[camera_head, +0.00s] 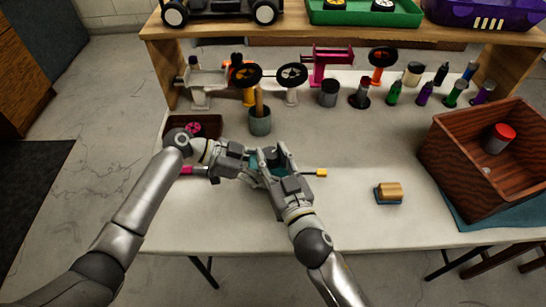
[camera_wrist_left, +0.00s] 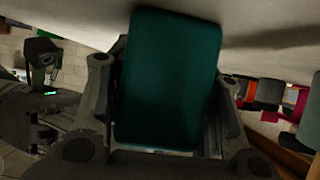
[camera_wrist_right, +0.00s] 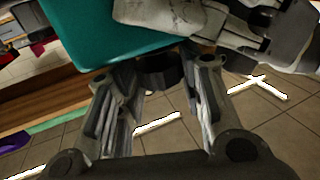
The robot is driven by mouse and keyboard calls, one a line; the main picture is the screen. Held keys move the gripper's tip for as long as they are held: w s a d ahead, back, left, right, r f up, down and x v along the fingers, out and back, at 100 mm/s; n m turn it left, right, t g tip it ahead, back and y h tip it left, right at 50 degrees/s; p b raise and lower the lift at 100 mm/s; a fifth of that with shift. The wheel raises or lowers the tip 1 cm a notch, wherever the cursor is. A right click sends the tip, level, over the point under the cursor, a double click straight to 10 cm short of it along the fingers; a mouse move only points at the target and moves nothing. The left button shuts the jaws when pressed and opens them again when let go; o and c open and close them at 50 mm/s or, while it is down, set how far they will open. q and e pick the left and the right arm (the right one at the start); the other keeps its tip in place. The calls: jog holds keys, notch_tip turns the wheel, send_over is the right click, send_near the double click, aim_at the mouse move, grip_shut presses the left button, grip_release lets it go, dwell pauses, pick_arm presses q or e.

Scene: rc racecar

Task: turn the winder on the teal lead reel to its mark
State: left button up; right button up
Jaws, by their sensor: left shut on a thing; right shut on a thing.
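The teal lead reel (camera_head: 278,171) is mostly hidden between my two grippers above the table in the head view. In the left wrist view its flat teal body (camera_wrist_left: 168,80) fills the space between the fingers of my left gripper (camera_head: 250,166), which is shut on it. My right gripper (camera_head: 273,162) is shut on the dark winder (camera_wrist_right: 160,70), beside the teal body in the right wrist view. The mark cannot be made out in any view.
A yellow-tipped tool (camera_head: 320,173) and a pink-ended tool (camera_head: 187,170) lie near the grippers. A grey-green cup (camera_head: 260,126) stands behind. A sponge-like block (camera_head: 389,191) and a wooden crate (camera_head: 440,150) are right. The front table area is clear.

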jog(key=shift+r, duration=0.1)
jog(key=o, duration=1.1)
jog(key=shift+c, duration=0.2)
jog(key=shift+n+g+y, duration=0.3)
jog(key=shift+n+y, duration=0.2)
jog(key=shift+y, duration=0.3)
